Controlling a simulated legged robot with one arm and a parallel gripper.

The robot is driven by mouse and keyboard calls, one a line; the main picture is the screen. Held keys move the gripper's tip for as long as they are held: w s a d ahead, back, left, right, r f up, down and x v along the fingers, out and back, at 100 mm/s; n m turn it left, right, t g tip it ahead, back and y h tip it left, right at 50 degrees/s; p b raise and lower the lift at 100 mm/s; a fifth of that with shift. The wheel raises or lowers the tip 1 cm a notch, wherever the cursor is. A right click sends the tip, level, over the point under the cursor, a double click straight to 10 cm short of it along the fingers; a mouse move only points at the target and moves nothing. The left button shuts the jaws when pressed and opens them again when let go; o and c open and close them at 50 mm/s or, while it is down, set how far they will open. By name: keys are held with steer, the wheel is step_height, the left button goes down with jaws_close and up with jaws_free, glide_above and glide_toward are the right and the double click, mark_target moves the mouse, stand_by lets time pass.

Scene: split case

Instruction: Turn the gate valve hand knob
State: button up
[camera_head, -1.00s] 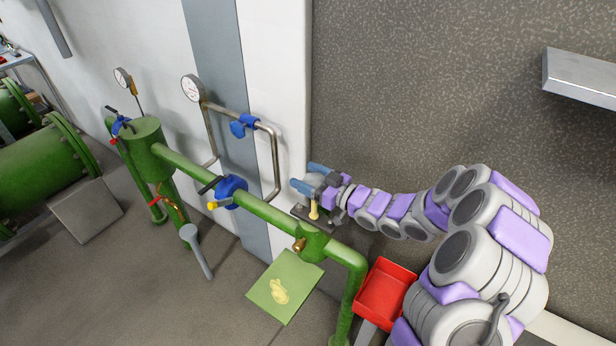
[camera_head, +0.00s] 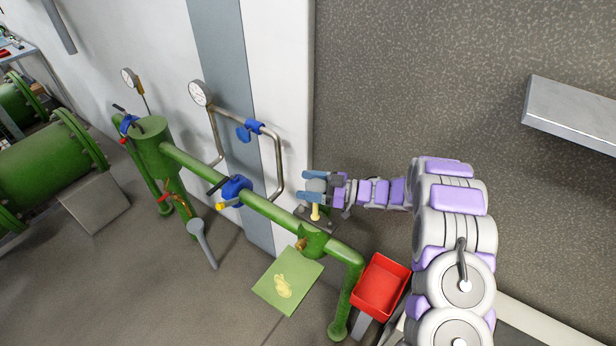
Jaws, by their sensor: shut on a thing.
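My gripper (camera_head: 314,187) is at the wall side of the green pipe, at the end of my arm, which reaches in from the right. Its two blue fingers lie one above the other in the picture, on either side of a grey rounded knob (camera_head: 316,185). The gripper is shut on this gate valve hand knob. Below the knob a short yellow stem (camera_head: 315,212) stands on a dark base (camera_head: 323,222). The fingers and wrist hide part of the knob, and its turn angle cannot be read.
A green pipe (camera_head: 275,212) runs just left of the gripper, carrying a blue valve (camera_head: 235,188). A bent metal pipe (camera_head: 279,160) with a gauge (camera_head: 199,93) rises behind. A red tray (camera_head: 381,287) stands below my arm. A grey ledge (camera_head: 575,112) juts out at upper right.

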steer(key=shift+s+d+n+g, duration=0.15)
steer(key=shift+n+g, duration=1.25)
steer(key=shift+g, duration=0.8)
steer(key=shift+n+g, duration=0.5)
steer(key=shift+g, duration=0.3)
steer(key=shift+s+r+g, duration=0.1)
steer(key=shift+g, duration=0.2)
steer(key=o, duration=1)
steer(key=shift+d, duration=0.15)
steer(key=shift+c, duration=0.2)
